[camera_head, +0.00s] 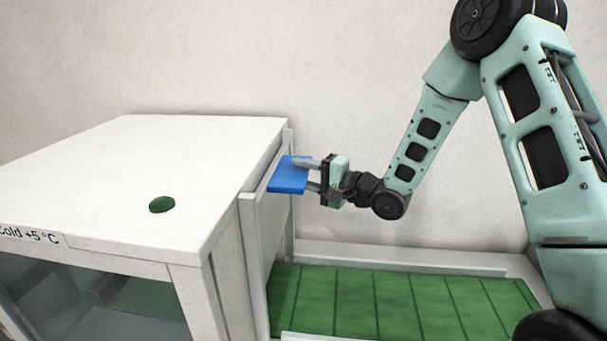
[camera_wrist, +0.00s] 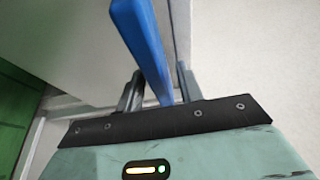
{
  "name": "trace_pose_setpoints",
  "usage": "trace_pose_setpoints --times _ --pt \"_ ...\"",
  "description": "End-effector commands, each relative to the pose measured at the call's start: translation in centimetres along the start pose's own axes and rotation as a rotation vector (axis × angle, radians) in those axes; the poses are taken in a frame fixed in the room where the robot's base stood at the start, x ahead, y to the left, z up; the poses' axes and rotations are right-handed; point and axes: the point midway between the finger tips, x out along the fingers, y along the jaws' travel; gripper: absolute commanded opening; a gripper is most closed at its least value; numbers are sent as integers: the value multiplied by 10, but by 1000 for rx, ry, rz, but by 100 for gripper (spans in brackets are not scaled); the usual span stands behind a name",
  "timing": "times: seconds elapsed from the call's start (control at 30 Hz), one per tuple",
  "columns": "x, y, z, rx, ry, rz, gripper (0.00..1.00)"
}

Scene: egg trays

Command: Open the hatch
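The hatch (camera_head: 264,225) is a pale upright panel in the right side of the white cold box. It looks down, in its frame. A flat blue handle (camera_head: 287,176) sticks out from its upper part; the handle also shows in the wrist view (camera_wrist: 142,38). My gripper (camera_head: 308,175) reaches in from the right, with its fingers on either side of the handle.
The white box (camera_head: 130,180) has a dark green round piece (camera_head: 162,204) on top and a glass front. A green segmented conveyor (camera_head: 390,303) with pale side rails runs right from below the hatch. A plain wall stands behind.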

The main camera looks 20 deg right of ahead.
Motion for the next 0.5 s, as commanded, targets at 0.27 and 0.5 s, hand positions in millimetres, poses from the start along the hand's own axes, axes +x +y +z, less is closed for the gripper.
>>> trace_pose_setpoints --times 0.27,0.5 --pt "-4 1 0 0 0 1 37" --pt "-44 4 -2 -3 4 1 37"
